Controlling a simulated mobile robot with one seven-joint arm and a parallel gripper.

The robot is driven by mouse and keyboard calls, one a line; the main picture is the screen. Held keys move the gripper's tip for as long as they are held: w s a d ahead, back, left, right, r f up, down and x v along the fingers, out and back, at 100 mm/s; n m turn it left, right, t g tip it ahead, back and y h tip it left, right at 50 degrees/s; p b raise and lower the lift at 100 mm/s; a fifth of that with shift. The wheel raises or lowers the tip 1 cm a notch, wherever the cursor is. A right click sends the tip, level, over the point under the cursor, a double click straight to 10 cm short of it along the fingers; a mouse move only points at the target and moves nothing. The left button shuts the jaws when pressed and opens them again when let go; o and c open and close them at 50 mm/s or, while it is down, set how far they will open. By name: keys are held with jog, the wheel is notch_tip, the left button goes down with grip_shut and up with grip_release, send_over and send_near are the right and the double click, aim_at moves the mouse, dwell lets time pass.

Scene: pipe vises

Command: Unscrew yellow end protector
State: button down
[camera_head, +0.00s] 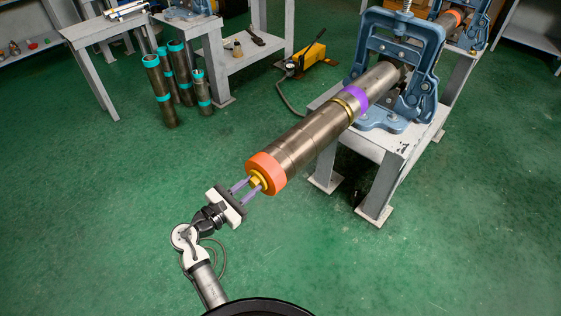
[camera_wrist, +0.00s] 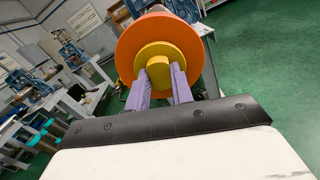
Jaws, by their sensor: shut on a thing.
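The yellow end protector (camera_head: 257,181) sits at the near end of a long metal pipe (camera_head: 308,134), inside an orange ring (camera_head: 268,172). In the wrist view the yellow protector (camera_wrist: 166,63) shows as a stepped disc with a smaller knob in front, centred in the orange ring (camera_wrist: 136,38). My gripper (camera_head: 250,186) is at the pipe's near end, in line with it. Its two purple fingers (camera_wrist: 160,82) are shut on the protector's knob, one on each side. The thread behind the protector is hidden.
A blue pipe vise (camera_head: 398,68) on a grey stand (camera_head: 395,150) holds the pipe, which has a purple band (camera_head: 355,98). A yellow pump (camera_head: 304,62) stands on the floor behind. Short pipes (camera_head: 168,90) stand at the left. The green floor around my arm is clear.

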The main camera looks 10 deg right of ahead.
jog(key=c, duration=1.3)
grip_release()
jog(key=shift+v, duration=1.15)
jog(key=shift+f, duration=0.1)
